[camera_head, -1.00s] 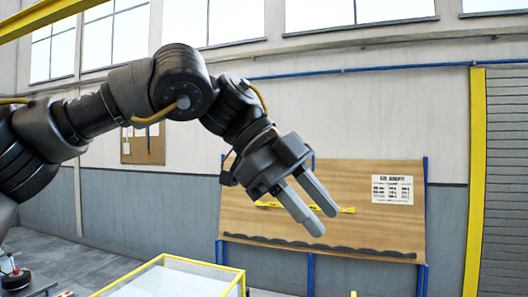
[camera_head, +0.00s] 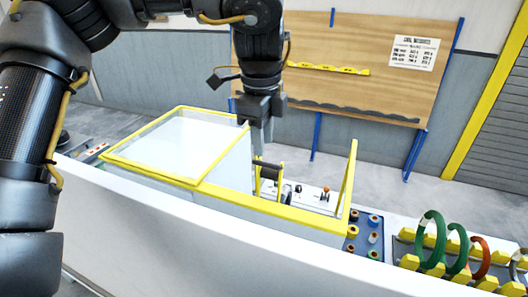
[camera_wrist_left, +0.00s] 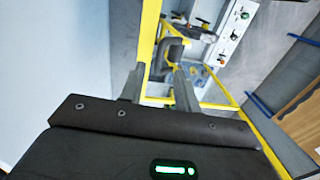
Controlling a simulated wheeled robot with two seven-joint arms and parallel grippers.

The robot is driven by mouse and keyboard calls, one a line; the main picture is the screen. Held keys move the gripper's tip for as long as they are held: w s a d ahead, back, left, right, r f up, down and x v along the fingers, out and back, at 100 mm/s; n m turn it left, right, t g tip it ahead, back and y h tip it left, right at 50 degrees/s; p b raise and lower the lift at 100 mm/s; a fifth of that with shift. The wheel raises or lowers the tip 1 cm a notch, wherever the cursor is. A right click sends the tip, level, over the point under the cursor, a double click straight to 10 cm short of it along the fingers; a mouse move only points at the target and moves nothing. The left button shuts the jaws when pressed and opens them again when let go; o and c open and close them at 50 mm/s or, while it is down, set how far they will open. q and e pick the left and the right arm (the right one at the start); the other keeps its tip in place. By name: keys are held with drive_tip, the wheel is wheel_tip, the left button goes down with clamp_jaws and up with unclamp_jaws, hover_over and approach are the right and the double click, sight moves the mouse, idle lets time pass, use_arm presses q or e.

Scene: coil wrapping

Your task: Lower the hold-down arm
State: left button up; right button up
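The wrapping machine has a white body and a yellow frame (camera_head: 270,208) in the head view. Inside its open bay is a dark bar-like part (camera_head: 269,173) beside a yellow upright; it may be the hold-down arm, but I cannot be sure. My left gripper (camera_head: 262,145) points down at the bay's left side, close to this part; the head view does not show whether they touch. In the left wrist view the left gripper's fingers (camera_wrist_left: 160,72) are apart, with a dark grey curved part (camera_wrist_left: 171,48) beyond them. My right gripper is not in view.
A pale lid (camera_head: 180,145) in a yellow frame covers the machine's left side. A yellow post (camera_head: 348,180) rises at the bay's right. Small knobs (camera_head: 325,194) sit inside. Coloured coils (camera_head: 433,240) stand on a rack at right. A wooden board (camera_head: 340,65) is behind.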

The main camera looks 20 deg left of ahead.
sight(264, 163)
use_arm(q)
drive_tip(key=shift+w+f+p, duration=0.15)
drive_tip(key=shift+f+p, duration=0.3)
drive_tip(key=shift+f, duration=1.85)
clamp_jaws()
